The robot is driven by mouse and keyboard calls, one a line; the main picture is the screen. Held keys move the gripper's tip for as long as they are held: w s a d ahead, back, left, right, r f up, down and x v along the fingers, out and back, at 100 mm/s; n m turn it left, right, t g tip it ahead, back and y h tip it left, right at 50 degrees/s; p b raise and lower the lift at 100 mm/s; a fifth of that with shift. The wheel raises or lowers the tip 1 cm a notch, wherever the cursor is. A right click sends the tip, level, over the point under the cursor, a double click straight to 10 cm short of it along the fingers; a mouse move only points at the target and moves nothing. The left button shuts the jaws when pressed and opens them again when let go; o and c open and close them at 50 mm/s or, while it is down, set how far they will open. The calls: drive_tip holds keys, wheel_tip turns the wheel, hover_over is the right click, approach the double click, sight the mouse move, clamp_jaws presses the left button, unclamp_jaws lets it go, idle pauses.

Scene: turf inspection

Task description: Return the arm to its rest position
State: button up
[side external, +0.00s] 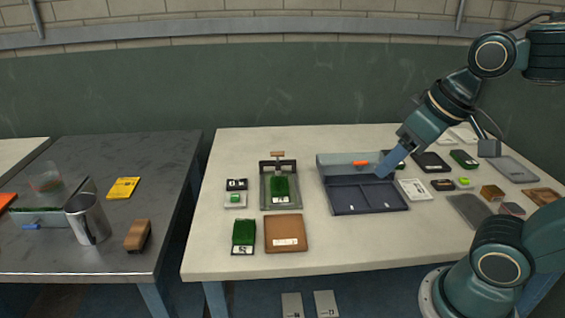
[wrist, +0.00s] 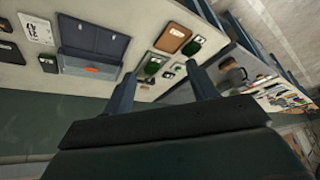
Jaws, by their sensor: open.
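My gripper (side external: 385,170) is at the right of centre in the side external view. The arm reaches in from the right, bent at the elbow. The tray also shows in the wrist view (wrist: 96,42), up and left of the fingers, with an orange piece (side external: 360,163) at its back wall.
On the white table stand a press-like fixture (side external: 265,188) with turf, a brown board (side external: 286,233), a turf sample (side external: 243,234) and several small items at right. The dark side table (side external: 120,165) holds a metal mug (side external: 88,219) and a brush (side external: 137,235). The table's front right is partly clear.

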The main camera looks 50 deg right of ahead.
drive_tip(key=shift+s+a+f, duration=0.1)
drive_tip(key=shift+s+f, duration=0.4)
drive_tip(key=shift+s, duration=0.4)
